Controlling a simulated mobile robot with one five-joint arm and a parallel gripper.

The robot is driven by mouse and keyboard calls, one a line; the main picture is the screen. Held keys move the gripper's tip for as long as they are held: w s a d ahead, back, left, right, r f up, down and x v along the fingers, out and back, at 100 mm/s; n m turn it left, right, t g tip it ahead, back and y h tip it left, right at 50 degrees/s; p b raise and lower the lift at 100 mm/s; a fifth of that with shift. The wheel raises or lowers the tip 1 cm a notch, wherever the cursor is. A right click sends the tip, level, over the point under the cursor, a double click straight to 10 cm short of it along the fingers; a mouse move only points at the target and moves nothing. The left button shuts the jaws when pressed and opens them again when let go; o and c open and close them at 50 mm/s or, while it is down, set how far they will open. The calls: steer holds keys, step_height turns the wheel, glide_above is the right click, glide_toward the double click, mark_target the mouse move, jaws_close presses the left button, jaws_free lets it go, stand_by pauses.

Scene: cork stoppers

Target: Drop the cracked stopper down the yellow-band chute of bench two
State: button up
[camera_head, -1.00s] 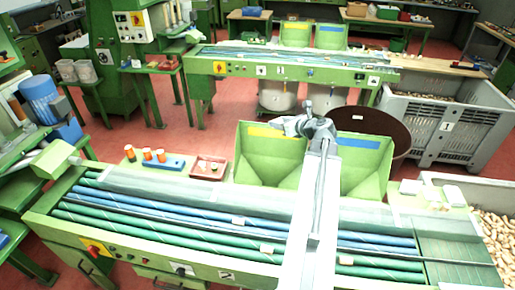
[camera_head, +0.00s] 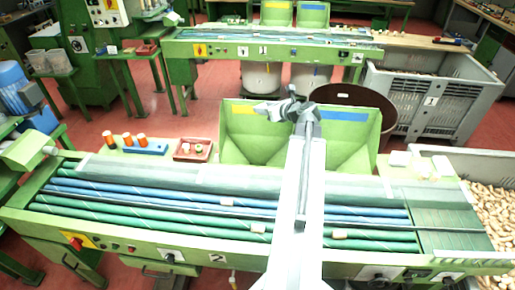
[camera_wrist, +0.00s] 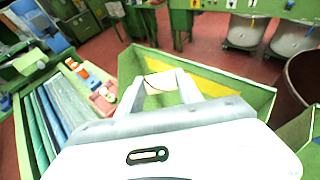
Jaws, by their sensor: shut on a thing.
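In the wrist view, my gripper (camera_wrist: 163,86) is shut on a small pale stopper (camera_wrist: 160,80) with a thin dark line across it, possibly the crack. In the head view, my gripper (camera_head: 268,109) points left, high over the right part of the yellow-band chute (camera_head: 247,148) of bench two (camera_head: 190,257). The stopper is too small to make out there. The yellow band (camera_head: 243,109) is on that chute's back wall and also shows in the wrist view (camera_wrist: 215,83), right of the fingers. The blue-band chute (camera_head: 350,150) adjoins on the right, partly behind my arm.
A red tray (camera_head: 193,149) with small pieces and a blue block (camera_head: 146,150) with orange-topped items stand left of the chutes. Several corks lie on the rollers. Bench one (camera_head: 262,50) stands farther back.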

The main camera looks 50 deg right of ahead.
steer(key=o, duration=1.4)
steer(key=p+v, duration=0.3)
steer(key=v, duration=0.4)
steer(key=shift+s+r, duration=0.15)
steer(key=shift+s, duration=0.25)
